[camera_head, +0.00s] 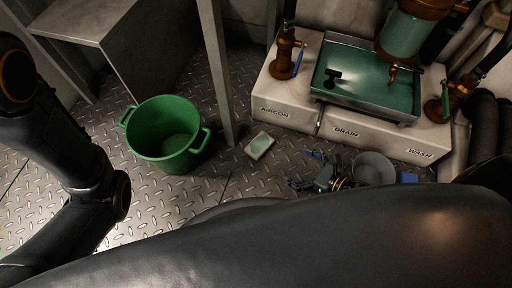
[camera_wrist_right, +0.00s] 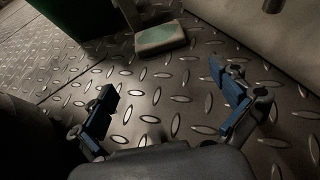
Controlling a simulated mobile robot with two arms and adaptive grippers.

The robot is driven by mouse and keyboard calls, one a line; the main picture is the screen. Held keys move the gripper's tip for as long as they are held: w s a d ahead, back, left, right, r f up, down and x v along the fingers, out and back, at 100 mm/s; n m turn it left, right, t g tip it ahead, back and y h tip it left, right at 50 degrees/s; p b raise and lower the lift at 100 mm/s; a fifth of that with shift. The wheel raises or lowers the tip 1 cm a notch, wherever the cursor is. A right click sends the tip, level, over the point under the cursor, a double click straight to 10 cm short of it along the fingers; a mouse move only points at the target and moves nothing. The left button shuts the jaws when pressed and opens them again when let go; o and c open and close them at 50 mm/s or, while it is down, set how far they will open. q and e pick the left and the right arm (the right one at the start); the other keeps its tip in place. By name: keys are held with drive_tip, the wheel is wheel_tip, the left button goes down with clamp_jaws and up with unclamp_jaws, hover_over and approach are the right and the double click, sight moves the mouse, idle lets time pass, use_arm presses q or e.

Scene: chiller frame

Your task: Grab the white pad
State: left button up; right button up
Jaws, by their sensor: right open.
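The white pad (camera_head: 259,145) lies flat on the metal plate floor, with a pale green patch on its top. It also shows in the right wrist view (camera_wrist_right: 158,39), ahead of the fingers and near the top of the picture. My right gripper (camera_head: 312,170) is low over the floor, to the right of the pad and nearer to me, apart from it. In the wrist view its two blue-tipped fingers (camera_wrist_right: 168,88) are spread wide with only floor between them. My left arm shows at the left of the head view, but its gripper is out of view.
A green bucket (camera_head: 165,134) stands left of the pad, with a metal post (camera_head: 216,75) between them. A pale block labelled AIRCON, DRAIN and WASH (camera_head: 345,129) carries a green-lined basin (camera_head: 365,80) behind. A grey cup-like object (camera_head: 373,168) is right of the gripper.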

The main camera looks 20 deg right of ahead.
sight(266, 149)
drive_tip(key=b+x, duration=0.2)
drive_tip(key=x, duration=0.6)
drive_tip(key=b+x, duration=0.3)
drive_tip(key=x, duration=0.2)
drive_tip(key=shift+w+a+r, duration=0.1)
drive_tip(key=shift+a, duration=0.1)
drive_tip(key=c, duration=0.8)
